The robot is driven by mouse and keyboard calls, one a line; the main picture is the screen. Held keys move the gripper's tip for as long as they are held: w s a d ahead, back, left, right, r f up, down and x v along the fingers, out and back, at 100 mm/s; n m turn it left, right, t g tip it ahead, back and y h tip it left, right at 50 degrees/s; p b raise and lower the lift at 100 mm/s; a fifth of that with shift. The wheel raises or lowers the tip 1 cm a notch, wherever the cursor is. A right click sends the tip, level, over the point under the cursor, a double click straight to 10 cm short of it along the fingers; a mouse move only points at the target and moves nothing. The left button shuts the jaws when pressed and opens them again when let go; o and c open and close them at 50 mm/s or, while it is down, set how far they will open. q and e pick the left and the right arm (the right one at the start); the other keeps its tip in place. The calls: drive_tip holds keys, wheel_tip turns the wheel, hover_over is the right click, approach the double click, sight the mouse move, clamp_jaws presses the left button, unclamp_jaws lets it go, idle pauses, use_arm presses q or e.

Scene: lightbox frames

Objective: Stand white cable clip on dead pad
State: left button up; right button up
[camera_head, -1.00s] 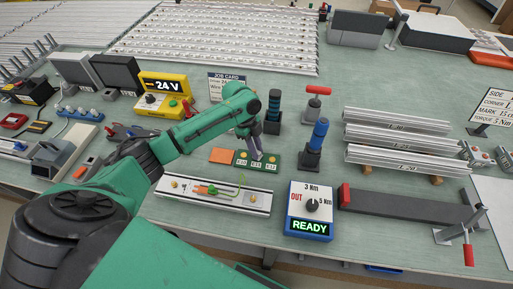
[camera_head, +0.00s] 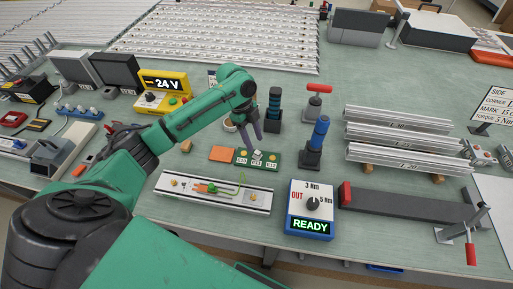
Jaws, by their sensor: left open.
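A small white block that looks like the cable clip (camera_head: 257,154) sits on the middle part of the green pad board (camera_head: 241,161). The board has several small labelled spots, too small to read surely, so I cannot tell which is the dead pad. My left gripper (camera_head: 251,139) is open and empty, fingers pointing down, just above and behind the clip and apart from it. My right gripper is not in view.
An orange square (camera_head: 222,154) adjoins the board's left side. A rail with a green wire (camera_head: 214,193) lies in front. A blue READY torque box (camera_head: 310,211), a blue-topped driver stand (camera_head: 315,146) and a dark cylinder (camera_head: 273,112) stand nearby. Bare mat lies left of the board.

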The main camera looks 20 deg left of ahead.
use_arm(q)
drive_tip(key=b+v, duration=0.1)
drive_tip(key=v, duration=0.6)
drive_tip(key=shift+r, duration=0.35)
drive_tip(key=shift+a+f, duration=0.1)
drive_tip(key=shift+a, duration=0.05)
